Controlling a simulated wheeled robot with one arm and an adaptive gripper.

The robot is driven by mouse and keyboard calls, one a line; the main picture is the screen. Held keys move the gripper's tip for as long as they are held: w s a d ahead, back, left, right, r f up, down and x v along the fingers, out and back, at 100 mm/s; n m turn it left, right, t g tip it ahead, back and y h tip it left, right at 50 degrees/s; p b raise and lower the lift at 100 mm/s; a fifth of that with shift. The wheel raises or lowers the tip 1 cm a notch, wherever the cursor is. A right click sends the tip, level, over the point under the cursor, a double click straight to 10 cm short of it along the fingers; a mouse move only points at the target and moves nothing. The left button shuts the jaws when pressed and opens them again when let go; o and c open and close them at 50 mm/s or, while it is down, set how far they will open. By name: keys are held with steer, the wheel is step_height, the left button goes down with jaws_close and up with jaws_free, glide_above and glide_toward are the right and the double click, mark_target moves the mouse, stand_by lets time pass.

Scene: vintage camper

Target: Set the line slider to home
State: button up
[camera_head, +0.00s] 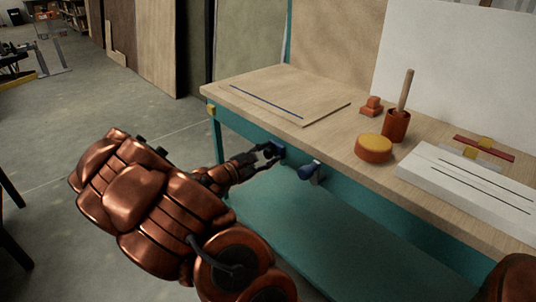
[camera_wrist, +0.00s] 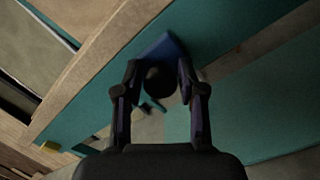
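A blue block (camera_wrist: 163,48) with a dark round knob (camera_wrist: 158,82) is on the teal front face of the workbench. In the head view the blue block (camera_head: 278,150) is partly hidden by my gripper (camera_head: 270,154). In the wrist view my gripper (camera_wrist: 158,78) is open, with one finger on each side of the knob. A gap shows beside the knob; I cannot tell whether either finger touches. A yellow block (camera_head: 211,110) sits at the left end of the same front face. No label shows which part is the line slider.
A dark blue knob on a pale mount (camera_head: 310,172) is just right of my gripper. The benchtop (camera_head: 335,133) holds a board with a blue line (camera_head: 268,100), a round orange-yellow piece (camera_head: 374,148), a cup with a stick (camera_head: 397,124) and a white slotted panel (camera_head: 465,185).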

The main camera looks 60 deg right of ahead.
jaws_close()
stand_by(0.3)
